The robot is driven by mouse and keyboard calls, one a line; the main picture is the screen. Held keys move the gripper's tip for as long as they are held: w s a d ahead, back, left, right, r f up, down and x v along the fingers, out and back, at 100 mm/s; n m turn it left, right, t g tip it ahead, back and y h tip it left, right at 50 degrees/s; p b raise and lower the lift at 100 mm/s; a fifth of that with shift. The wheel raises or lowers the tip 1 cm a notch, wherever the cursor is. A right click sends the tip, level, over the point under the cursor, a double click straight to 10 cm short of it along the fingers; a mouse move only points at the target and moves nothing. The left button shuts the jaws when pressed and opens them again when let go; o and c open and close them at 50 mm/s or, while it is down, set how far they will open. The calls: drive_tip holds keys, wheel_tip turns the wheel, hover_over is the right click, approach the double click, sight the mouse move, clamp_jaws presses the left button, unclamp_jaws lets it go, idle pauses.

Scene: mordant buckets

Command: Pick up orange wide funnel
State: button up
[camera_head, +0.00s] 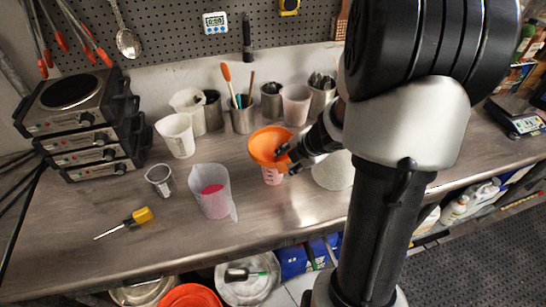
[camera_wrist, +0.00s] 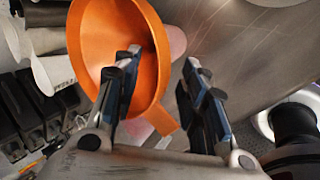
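The orange wide funnel (camera_head: 264,143) sits mouth up on a light measuring cup with pink markings (camera_head: 271,176), near the middle of the bench. Its wide mouth fills the left centre of the wrist view (camera_wrist: 88,42), with a small tab at the lower rim. My gripper (camera_head: 289,159) is at the funnel's right side. In the wrist view my gripper (camera_wrist: 162,58) is open, with one finger over the inside of the mouth and the other outside the right rim. The rim lies between them, and a gap shows beside the outer finger. I cannot tell whether the inner finger touches the wall.
A clear beaker with pink contents (camera_head: 212,190) stands left of the funnel, near a small metal cup (camera_head: 160,180). A white rounded container (camera_head: 334,171) is close on the right. Utensil pots (camera_head: 241,117) stand behind. A yellow-handled screwdriver (camera_head: 140,216) lies at front left.

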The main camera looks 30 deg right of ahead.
drive_tip(key=shift+r, duration=0.1)
clamp_jaws()
idle(0.4)
wheel_tip(320, 180, up, 20)
drive_tip(key=p, duration=1.5)
drive_tip(key=shift+r, duration=0.1)
wheel_tip(320, 180, up, 11)
drive_tip(key=p, duration=1.2)
drive_tip(key=shift+p, duration=0.4)
